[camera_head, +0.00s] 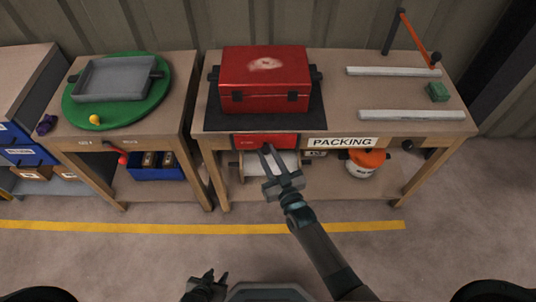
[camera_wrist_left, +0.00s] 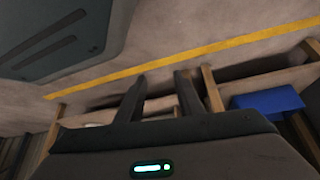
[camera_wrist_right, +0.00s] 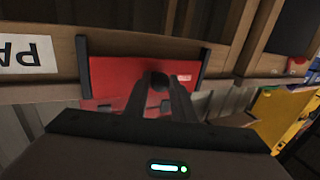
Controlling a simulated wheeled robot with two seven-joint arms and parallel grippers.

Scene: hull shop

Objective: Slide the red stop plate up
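The red stop plate (camera_head: 266,141) sits under the front edge of the packing bench, below the red case. In the right wrist view the plate (camera_wrist_right: 112,68) stands between two dark side guides and carries a dark round knob (camera_wrist_right: 160,82). My right gripper (camera_head: 265,149) is in front of the plate. Its fingers (camera_wrist_right: 158,88) are apart, one on each side of the knob; I see no clear contact. My left gripper (camera_head: 220,275) is low near my base, away from the bench. In the left wrist view its fingers (camera_wrist_left: 160,78) are apart and empty.
The red case (camera_head: 265,80) stands on a black mat (camera_head: 218,119) on the bench. A white roll (camera_head: 285,165) and an orange-lidded bucket (camera_head: 366,162) are beneath. A second bench with a grey tray (camera_head: 115,78) is at left. The floor in front is clear.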

